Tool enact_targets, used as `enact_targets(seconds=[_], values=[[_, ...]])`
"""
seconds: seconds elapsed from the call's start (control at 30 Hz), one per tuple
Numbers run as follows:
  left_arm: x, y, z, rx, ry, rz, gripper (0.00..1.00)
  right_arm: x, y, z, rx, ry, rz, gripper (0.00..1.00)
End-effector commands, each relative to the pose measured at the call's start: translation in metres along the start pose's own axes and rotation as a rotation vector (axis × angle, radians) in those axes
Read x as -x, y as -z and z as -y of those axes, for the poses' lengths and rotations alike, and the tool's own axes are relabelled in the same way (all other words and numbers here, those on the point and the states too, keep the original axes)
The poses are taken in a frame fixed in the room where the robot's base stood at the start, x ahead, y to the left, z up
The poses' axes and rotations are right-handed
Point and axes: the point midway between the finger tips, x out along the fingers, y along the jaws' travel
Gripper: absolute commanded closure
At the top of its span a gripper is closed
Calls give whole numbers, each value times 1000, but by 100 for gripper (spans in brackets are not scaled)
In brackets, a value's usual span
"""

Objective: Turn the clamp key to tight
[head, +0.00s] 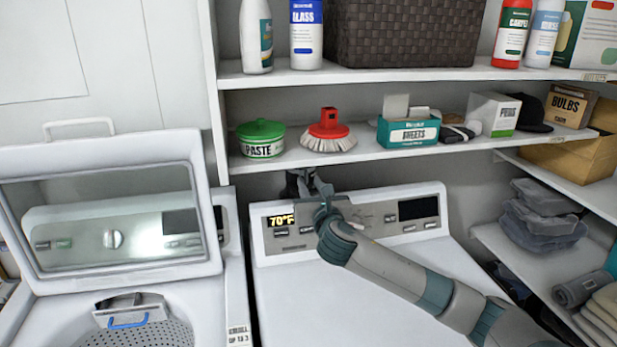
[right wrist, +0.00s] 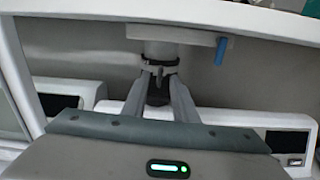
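In the right wrist view a pale pipe comes down from under the shelf, with a grey ring clamp (right wrist: 158,66) around it. My right gripper's fingers (right wrist: 158,78) reach up to the clamp, one on each side of a small part just below the ring. The clamp key cannot be told apart clearly there. The two fingertips stand apart, but whether they press on that part cannot be told. In the head view my right gripper (head: 312,188) is behind the washer's panel, below the shelf, and hides most of the clamp. My left gripper is not in view.
A blue handle-like piece (right wrist: 222,50) hangs under the shelf, right of the pipe. The lower shelf (head: 360,150) above my gripper holds a green paste tub (head: 261,140) and a red brush (head: 328,133). The washer's control panel (head: 350,222) is close below.

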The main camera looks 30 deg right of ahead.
Motion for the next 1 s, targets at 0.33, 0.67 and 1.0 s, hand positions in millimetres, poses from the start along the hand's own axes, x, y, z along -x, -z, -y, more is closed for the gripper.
enact_targets(seconds=[0.33,0.67,1.0], values=[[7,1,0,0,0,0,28,-23,0,0,-1,0,0,74],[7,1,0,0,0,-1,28,-23,0,0,0,0,0,86],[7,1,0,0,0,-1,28,-23,0,0,-4,0,0,100]])
